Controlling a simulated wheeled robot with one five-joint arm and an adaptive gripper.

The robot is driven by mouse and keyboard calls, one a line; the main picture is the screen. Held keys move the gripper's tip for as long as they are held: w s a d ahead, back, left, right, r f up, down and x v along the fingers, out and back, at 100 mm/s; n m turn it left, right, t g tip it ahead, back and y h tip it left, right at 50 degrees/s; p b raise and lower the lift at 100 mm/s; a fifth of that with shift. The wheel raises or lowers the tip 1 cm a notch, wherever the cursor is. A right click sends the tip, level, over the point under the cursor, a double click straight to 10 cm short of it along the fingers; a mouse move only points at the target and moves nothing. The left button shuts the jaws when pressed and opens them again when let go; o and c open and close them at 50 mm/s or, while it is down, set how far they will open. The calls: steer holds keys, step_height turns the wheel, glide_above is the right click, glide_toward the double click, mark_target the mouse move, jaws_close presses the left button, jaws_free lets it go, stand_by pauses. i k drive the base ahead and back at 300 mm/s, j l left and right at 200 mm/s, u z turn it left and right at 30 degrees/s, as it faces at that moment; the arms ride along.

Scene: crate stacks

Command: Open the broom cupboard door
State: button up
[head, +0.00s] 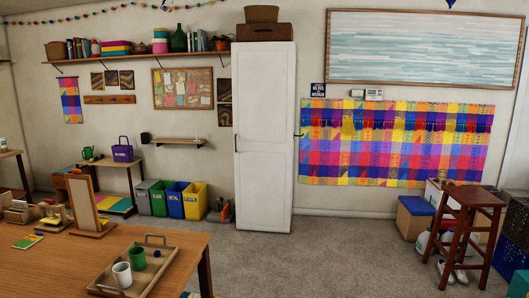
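The tall white broom cupboard (264,140) stands against the back wall near the middle of the head view. Its panelled door (262,175) faces me and looks closed. A small dark handle-like piece (299,135) sticks out at the cupboard's right edge. A small dark mark also shows at the door's left edge; I cannot tell what it is. My gripper is not in view, so its state and its distance from the door do not show.
A wooden table (185,245) with a tray (135,268) and two mugs fills the lower left. Coloured bins (195,203) stand left of the cupboard. A stool (465,225) and boxes are at right. Grey carpet (300,260) before the cupboard is clear.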

mark_target(263, 73)
steer(key=i+l, duration=0.1)
steer(key=i, duration=4.15)
steer(key=i+j+u, duration=0.2)
steer(key=i+u, duration=0.25)
steer(key=i+j+u, duration=0.1)
steer(key=i+u, duration=0.25)
steer(key=u, duration=0.15)
steer(key=i+l+u, duration=0.1)
steer(key=i+u, duration=0.35)
steer(key=i+l+u, duration=0.25)
steer(key=i+u, duration=0.2)
steer(key=i+l+u, duration=0.1)
steer(key=i+u, duration=0.35)
steer(key=i+l+u, duration=0.25)
steer(key=u, duration=0.25)
steer(key=i, duration=0.1)
